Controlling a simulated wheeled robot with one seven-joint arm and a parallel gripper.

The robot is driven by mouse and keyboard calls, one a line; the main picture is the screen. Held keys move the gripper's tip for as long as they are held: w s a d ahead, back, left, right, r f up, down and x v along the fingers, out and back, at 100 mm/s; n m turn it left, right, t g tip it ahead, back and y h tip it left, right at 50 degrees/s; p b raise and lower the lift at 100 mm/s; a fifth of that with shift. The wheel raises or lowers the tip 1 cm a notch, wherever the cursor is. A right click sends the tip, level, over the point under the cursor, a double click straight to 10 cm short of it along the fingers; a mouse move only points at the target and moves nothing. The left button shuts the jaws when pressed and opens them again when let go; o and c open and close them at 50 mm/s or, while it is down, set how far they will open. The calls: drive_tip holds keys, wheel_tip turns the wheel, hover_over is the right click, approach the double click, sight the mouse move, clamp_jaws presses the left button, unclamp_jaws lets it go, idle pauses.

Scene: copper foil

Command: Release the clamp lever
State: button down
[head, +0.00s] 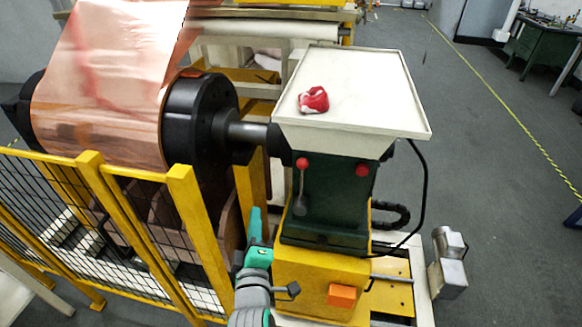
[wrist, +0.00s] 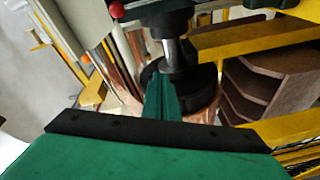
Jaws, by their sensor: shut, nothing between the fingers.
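A lever with a red ball knob (head: 302,162) is on the front of the dark green machine head (head: 330,206); its grey arm hangs down from the knob. A second red knob (head: 362,170) is to its right on the same face. I cannot tell for sure which is the clamp lever. A red knob (wrist: 117,10) also shows at the top of the wrist view. My gripper (head: 255,214), teal, points up, left of and below the lever, apart from it. In the wrist view its fingers (wrist: 161,95) are together, with nothing held.
A copper foil roll (head: 105,90) on a black-flanged shaft is at left, behind a yellow mesh fence (head: 100,200) close to my arm. A pale tray (head: 365,90) with a red-and-white cloth (head: 313,100) tops the machine. A yellow base (head: 315,280) is right of my gripper.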

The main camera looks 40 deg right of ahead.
drive_tip(key=d+r+g+h, duration=0.1)
drive_tip(key=d+r+h, duration=0.1)
drive_tip(key=d+r, duration=0.4)
drive_tip(key=shift+w+r, duration=0.2)
drive_tip(key=shift+r, duration=0.15)
drive_tip(key=w+d, duration=0.4)
drive_tip(key=d, duration=0.4)
drive_tip(key=shift+d+f, duration=0.25)
drive_tip(key=shift+d, duration=0.05)
